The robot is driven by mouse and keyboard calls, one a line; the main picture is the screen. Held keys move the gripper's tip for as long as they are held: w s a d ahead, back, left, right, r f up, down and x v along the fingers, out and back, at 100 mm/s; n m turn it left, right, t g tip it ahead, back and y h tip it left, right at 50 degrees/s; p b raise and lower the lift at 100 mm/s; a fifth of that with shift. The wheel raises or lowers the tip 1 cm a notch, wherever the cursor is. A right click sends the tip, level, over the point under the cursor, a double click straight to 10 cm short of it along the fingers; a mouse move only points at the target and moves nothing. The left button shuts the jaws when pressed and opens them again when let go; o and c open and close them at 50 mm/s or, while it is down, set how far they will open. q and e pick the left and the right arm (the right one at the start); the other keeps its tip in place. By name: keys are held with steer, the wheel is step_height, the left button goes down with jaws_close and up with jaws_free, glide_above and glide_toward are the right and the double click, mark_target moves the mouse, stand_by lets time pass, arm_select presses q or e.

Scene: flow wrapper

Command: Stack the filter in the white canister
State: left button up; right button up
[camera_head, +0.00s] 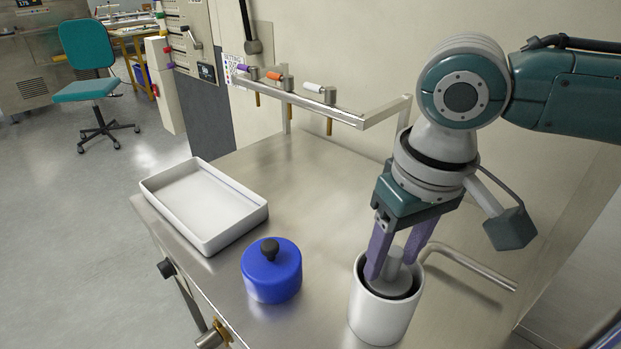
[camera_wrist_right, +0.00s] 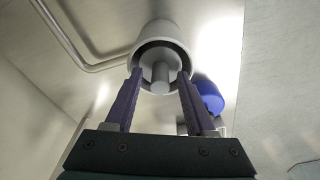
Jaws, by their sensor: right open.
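The white canister (camera_head: 379,318) stands upright on the metal table at the front right, and it shows at the top of the right wrist view (camera_wrist_right: 161,32). The grey filter (camera_head: 392,281), a disc with an upright round stem, sits inside the canister's mouth; its stem also shows in the right wrist view (camera_wrist_right: 160,76). My right gripper (camera_head: 391,262) points down at the canister's mouth. Its two purple fingers are open, one on each side of the stem, with gaps to it in the wrist view. How deep the filter sits is partly hidden. My left gripper is not in view.
A blue lidded pot (camera_head: 272,272) with a black knob stands left of the canister. A white empty tray (camera_head: 205,208) lies at the table's left edge. A bent metal pipe (camera_head: 470,265) runs right of the canister. A rail (camera_head: 300,100) with coloured valves is behind.

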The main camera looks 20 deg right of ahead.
mark_target(395, 285)
step_height(395, 285, up, 12)
steer(key=s+p, duration=0.1)
steer(key=p, duration=0.2)
steer(key=s+a+f+n+t+y, duration=0.25)
steer(key=s+a+f, duration=0.3)
steer(key=a, duration=0.35)
steer(key=s+d+f+h, duration=0.2)
steer(key=s+d, duration=0.4)
steer(key=s, duration=0.3)
steer(key=shift+s+f, duration=0.25)
steer(key=shift+f, duration=0.05)
steer(key=shift+m, duration=0.25)
